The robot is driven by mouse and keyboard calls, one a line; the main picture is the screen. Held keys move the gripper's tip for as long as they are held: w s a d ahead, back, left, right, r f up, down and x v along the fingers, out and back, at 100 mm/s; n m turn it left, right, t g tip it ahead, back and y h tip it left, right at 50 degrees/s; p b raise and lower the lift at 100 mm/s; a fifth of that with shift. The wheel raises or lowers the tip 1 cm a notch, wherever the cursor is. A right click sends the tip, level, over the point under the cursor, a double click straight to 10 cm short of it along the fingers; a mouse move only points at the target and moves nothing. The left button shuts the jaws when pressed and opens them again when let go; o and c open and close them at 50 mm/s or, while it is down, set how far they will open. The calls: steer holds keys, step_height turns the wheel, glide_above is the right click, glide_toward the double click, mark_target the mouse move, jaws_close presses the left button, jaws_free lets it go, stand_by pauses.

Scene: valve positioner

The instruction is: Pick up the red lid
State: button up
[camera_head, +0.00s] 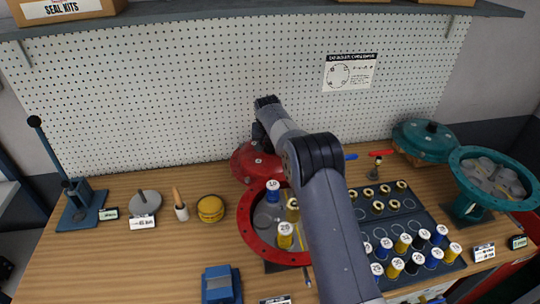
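The red lid (252,164) is a red dome lying on the wooden bench near the pegboard, just behind the red round housing (250,227). My arm crosses in front of the lid's right side and hides part of it. My gripper (258,138) points down at the lid's top from above. My wrist and forearm largely hide it, so I cannot tell whether its fingers are open, shut or touching the lid. The red housing is open on top, with several blue and yellow labelled cylinders in or at it.
A dark tray (405,225) with several labelled cylinders and brass rings lies right of my arm. A teal lid (425,142) and teal housing (490,180) stand at the right. A yellow round part (210,208), brush (180,205) and blue block (221,285) lie left. The pegboard (200,100) closes the back.

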jaws_close()
stand_by(0.4)
stand_by(0.7)
steer(key=shift+w+r, duration=0.1)
steer(key=shift+r, duration=0.1)
